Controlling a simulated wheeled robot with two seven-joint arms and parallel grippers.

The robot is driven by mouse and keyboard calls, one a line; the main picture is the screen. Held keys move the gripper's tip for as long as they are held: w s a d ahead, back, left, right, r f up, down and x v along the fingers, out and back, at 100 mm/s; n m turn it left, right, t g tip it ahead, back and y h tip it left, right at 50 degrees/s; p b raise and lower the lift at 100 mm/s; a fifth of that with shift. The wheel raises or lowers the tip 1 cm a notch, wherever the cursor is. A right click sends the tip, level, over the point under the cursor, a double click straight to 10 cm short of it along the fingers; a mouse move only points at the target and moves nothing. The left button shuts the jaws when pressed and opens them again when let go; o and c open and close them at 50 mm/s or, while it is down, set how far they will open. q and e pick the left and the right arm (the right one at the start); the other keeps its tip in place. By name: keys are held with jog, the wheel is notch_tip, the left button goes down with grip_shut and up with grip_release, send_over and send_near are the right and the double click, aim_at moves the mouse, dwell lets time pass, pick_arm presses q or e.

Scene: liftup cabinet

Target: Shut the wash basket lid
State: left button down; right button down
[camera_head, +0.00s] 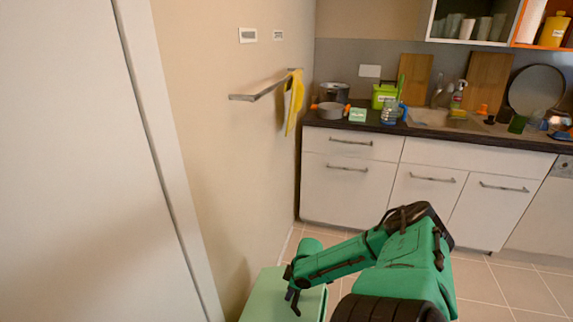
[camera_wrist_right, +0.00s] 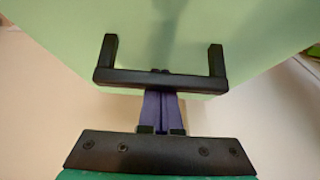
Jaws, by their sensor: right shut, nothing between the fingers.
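The wash basket appears as a pale green box (camera_head: 262,292) at the bottom of the head view, by the wall. How far its lid stands open cannot be told. My right arm reaches down over it, and my right gripper (camera_head: 292,296) is at its top. In the right wrist view a pale green panel (camera_wrist_right: 265,30) fills the upper part. A black U-shaped bar, seemingly a handle (camera_wrist_right: 125,77), crosses in front of it. My right gripper's purple fingers (camera_wrist_right: 160,102) are shut and empty at the bar; whether they touch it is unclear. My left gripper is not in view.
A beige wall with a towel rail (camera_head: 255,95) and yellow towel (camera_head: 293,98) runs along the left side. A kitchen counter (camera_head: 450,128) with white cabinets (camera_head: 350,190) stands at the back. Tiled floor (camera_head: 500,285) lies open to the right.

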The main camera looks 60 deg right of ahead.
aim_at(300, 300)
jog(key=shift+f, duration=0.1)
jog(key=shift+s+d+f+b, duration=0.15)
jog(key=shift+s+f, duration=0.25)
jog(key=shift+f, duration=0.25)
jog(key=shift+s+d+f+b, duration=0.15)
jog(key=shift+s+f, duration=0.25)
jog(key=shift+f, duration=0.25)
jog(key=shift+s+f+b, duration=0.25)
jog(key=shift+f, duration=0.25)
jog(key=shift+s+f+b, duration=0.2)
jog(key=shift+f, duration=0.3)
jog(key=shift+s+d+f, duration=0.1)
jog(key=shift+f, duration=0.3)
jog(key=shift+f+b, duration=0.15)
jog(key=shift+b, duration=0.15)
